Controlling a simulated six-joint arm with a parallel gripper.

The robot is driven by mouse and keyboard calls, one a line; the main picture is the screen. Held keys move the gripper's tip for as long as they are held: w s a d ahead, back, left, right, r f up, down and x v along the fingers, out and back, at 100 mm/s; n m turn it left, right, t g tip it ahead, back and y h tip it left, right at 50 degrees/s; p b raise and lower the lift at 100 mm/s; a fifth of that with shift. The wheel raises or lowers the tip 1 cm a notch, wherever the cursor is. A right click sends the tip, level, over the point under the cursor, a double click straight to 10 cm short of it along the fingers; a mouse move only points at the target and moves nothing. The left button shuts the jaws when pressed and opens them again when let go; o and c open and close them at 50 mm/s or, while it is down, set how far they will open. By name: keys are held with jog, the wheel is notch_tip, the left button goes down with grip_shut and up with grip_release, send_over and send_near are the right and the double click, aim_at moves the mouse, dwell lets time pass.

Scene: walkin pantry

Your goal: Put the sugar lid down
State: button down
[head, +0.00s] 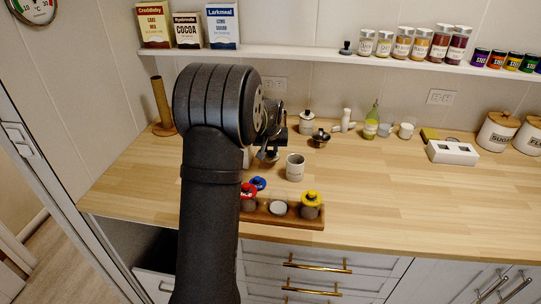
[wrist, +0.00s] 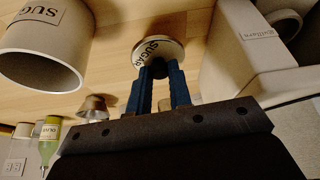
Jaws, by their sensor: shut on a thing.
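The sugar lid (wrist: 158,52) is a round pale disc marked SUGAR with a dark knob. My gripper (wrist: 160,72), with blue fingers, is shut on the knob. The open sugar pot (wrist: 42,45), white and marked SUGAR, stands beside the lid on the left in the wrist view; the lid is apart from it. In the head view the pot (head: 295,169) stands on the counter (head: 400,190), right of my gripper (head: 268,154). My arm hides much of the gripper there, and the lid is hard to make out. I cannot tell how far the lid is above the counter.
A wooden tray (head: 258,217) at the front edge holds a red-lidded jar, an open jar and a yellow-lidded jar. A blue lid (head: 258,183) lies behind it. A dark-lidded canister (head: 306,123) and metal pot (head: 320,138) stand behind.

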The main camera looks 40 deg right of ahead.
jog(key=shift+f, duration=1.1)
jog(key=shift+f, duration=0.2)
jog(key=c, duration=1.3)
grip_release()
jog(key=v, duration=1.2)
jog(key=shift+r, duration=0.2)
jog(key=shift+f, duration=0.1)
